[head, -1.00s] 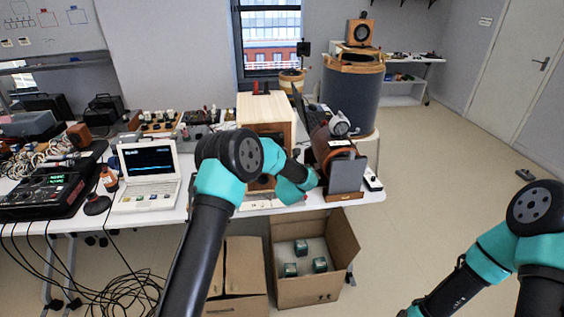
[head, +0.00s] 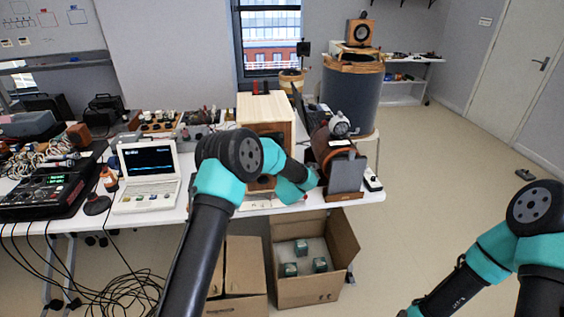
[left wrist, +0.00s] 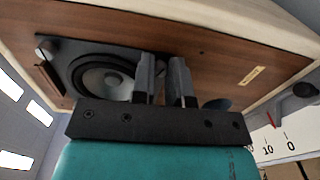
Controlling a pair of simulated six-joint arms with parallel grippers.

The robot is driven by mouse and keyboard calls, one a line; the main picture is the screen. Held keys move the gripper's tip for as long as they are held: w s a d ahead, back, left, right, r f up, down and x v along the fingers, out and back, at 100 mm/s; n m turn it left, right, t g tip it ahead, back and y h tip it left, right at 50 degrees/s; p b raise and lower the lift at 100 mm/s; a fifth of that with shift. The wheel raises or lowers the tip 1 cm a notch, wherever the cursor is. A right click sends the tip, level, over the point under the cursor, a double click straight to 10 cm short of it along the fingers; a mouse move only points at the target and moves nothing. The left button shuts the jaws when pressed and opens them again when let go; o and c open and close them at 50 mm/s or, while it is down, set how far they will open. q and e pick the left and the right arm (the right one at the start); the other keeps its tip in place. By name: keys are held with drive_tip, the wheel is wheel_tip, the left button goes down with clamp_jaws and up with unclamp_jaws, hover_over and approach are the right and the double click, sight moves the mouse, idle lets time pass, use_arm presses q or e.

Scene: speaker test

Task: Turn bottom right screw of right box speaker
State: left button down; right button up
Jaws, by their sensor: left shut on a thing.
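The wooden box speaker (head: 266,110) stands on the white table in the head view, its front largely hidden behind my left arm. In the left wrist view its brown front panel (left wrist: 220,52) fills the upper part, with a grey speaker cone (left wrist: 104,80) in a dark frame and a small gold label. My left gripper (left wrist: 164,62) points at this panel, its two dark fingers close together beside the cone. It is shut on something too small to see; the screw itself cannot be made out. My right gripper is outside the frames; only my right arm shows at the lower right.
A laptop (head: 150,177) and a black mixer (head: 48,180) lie on the table (head: 160,212) to the left. A brown cylindrical speaker (head: 328,150) and dark panel (head: 346,174) stand right of my left arm. An open cardboard box (head: 340,235) is below.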

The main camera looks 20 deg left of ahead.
use_arm(q)
drive_tip(key=shift+m, duration=10.5)
drive_tip(key=c, duration=1.1)
unclamp_jaws()
drive_tip(key=v, duration=1.7)
drive_tip(key=shift+s, duration=0.25)
